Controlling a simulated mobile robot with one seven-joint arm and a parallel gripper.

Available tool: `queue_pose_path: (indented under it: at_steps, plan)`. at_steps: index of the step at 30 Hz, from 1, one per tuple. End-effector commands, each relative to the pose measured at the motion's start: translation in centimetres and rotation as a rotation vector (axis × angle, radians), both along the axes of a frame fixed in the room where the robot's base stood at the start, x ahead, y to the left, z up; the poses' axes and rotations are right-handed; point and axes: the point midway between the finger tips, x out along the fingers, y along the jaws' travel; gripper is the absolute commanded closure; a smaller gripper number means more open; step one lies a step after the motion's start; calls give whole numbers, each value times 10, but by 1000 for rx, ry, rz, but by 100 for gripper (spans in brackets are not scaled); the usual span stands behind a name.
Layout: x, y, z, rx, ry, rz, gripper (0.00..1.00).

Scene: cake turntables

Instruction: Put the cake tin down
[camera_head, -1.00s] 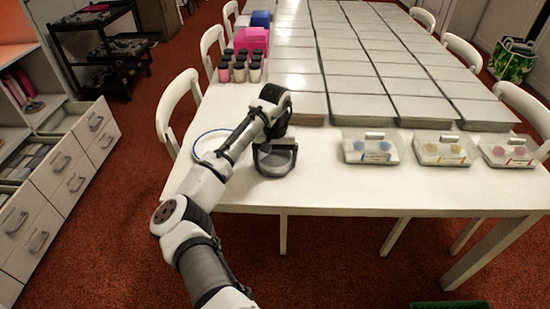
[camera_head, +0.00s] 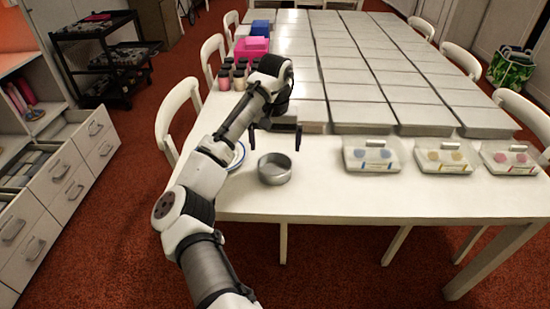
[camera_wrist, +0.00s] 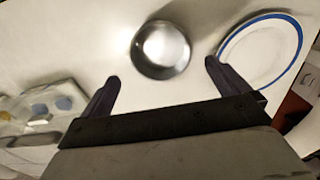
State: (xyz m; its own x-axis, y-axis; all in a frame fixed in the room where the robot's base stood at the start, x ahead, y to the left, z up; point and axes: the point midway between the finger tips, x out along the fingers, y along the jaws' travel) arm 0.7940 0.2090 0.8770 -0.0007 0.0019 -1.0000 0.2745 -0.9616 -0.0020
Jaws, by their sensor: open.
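The cake tin (camera_head: 275,169), a round grey metal tin, stands upright on the white table (camera_head: 330,200) near its front edge. In the wrist view the tin (camera_wrist: 161,50) shows from above, beyond and between the fingertips. My gripper (camera_head: 277,138) is open and empty, with its two dark fingers spread wide. It is above and behind the tin, apart from it. The gripper (camera_wrist: 162,72) also shows in the wrist view with nothing between its fingers.
A white plate with a blue rim (camera_wrist: 262,52) lies beside the tin, partly behind my arm in the head view. Clear boxes with coloured discs (camera_head: 372,155) stand to the right. Dark-lidded jars (camera_head: 240,75) and stacked white boxes (camera_head: 360,107) are farther back.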

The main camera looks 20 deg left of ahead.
Motion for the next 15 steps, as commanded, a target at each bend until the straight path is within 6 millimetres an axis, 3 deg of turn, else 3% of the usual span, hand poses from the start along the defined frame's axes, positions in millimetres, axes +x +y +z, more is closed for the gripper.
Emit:
queue_pose_path:
  at_steps: [1,6,15]
  plan:
    - [0,1,11,2,-1,1,0]
    - [0,1,25,1,0,2,0]
    - [1,-1,29,-4,-8,-2,0]
